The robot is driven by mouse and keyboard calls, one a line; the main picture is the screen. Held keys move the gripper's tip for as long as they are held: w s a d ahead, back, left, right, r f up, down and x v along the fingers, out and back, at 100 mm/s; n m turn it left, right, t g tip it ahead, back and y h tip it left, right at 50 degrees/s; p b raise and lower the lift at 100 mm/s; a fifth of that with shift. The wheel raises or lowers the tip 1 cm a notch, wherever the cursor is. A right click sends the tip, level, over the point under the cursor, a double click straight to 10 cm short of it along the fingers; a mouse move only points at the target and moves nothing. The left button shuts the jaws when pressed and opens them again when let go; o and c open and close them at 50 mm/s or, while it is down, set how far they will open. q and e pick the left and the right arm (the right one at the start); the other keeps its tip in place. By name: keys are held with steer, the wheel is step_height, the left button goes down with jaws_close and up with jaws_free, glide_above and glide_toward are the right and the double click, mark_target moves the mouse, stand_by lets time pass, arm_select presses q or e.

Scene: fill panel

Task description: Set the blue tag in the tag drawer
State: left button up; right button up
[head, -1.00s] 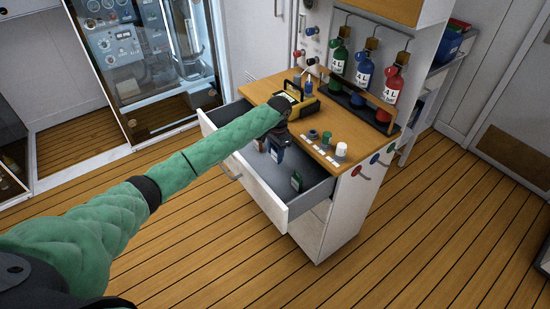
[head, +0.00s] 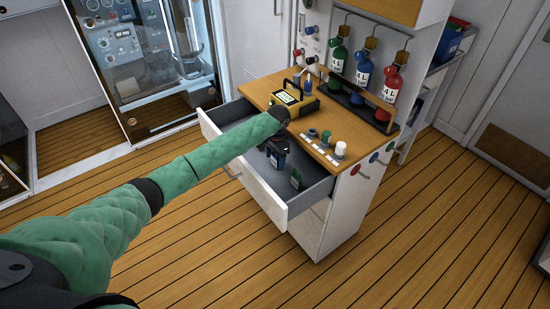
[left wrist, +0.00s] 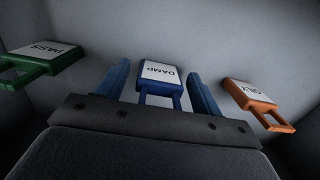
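The blue tag (left wrist: 160,75), with a white label reading DAMP, is in the left wrist view between the two blue fingers of my left gripper (left wrist: 161,90). A gap shows on each side of it, so the fingers look open around it. In the head view my left gripper (head: 277,157) reaches down into the open tag drawer (head: 262,192); the blue tag cannot be told apart from the fingers there. A green tag (left wrist: 42,58) reading PASS is to the left, and an orange tag (left wrist: 258,102) is to the right. My right gripper is out of view.
The cabinet top (head: 262,93) above the drawer holds a yellow-and-black device (head: 293,101) and several small knobs. Green, blue and red bottles (head: 363,72) stand in a rack behind. The drawer's front left part is bare; the wooden floor around is clear.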

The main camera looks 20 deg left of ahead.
arm_select(q)
step_height(320, 180, up, 12)
steer(key=b, duration=0.2)
steer(key=shift+w+d, duration=0.25)
steer(key=shift+w, duration=0.1)
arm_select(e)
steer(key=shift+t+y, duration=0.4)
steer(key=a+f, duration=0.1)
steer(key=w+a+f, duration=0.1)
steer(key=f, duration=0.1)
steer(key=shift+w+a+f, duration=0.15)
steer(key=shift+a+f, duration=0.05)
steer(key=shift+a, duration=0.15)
arm_select(q)
steer(key=shift+r, duration=0.1)
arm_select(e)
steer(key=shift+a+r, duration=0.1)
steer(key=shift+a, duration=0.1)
